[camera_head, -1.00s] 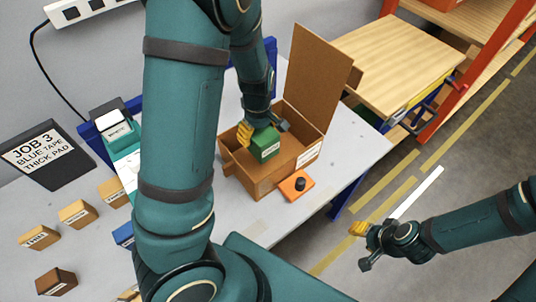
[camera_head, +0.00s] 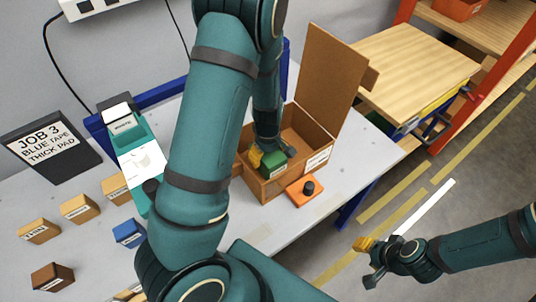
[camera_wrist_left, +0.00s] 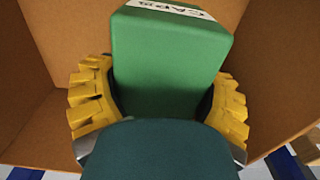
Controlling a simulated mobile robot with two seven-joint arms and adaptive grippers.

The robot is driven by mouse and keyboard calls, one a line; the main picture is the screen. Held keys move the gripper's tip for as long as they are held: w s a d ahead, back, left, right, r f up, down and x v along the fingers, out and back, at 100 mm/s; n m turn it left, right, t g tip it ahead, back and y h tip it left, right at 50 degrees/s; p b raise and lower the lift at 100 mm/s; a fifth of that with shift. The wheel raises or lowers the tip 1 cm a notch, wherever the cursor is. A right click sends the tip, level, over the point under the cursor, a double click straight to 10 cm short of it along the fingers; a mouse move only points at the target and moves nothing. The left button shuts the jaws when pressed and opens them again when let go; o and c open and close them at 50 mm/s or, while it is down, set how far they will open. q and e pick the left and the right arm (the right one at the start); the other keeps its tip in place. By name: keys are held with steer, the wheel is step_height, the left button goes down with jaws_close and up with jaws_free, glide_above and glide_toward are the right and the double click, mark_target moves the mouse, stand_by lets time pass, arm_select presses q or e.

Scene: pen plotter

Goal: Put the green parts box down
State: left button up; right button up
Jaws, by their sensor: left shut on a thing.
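The green parts box (camera_head: 273,163) is inside the open brown cardboard box (camera_head: 285,184), near its front wall. My left gripper (camera_head: 268,158) reaches down into the cardboard box and is shut on the green box. In the left wrist view the green box (camera_wrist_left: 170,62) sits between the yellow finger pads, its white label partly cut off at the top edge. Whether its underside touches the cardboard floor is hidden. My right gripper (camera_head: 367,262) is open and empty, at the lower right, over the floor beyond the table.
An orange block with a black knob (camera_head: 307,188) stands against the cardboard box's front. The raised cardboard flap (camera_head: 325,75) rises behind it. Tan boxes (camera_head: 80,208), a blue box (camera_head: 129,233), a brown box (camera_head: 53,278) and a job sign (camera_head: 50,143) are at left.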

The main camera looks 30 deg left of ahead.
arm_select(q)
steer(key=o, duration=1.2)
steer(key=shift+f, duration=0.15)
step_height(320, 180, up, 12)
steer(key=p, duration=0.3)
steer(key=shift+r+p, duration=0.2)
steer(key=shift+p, duration=0.2)
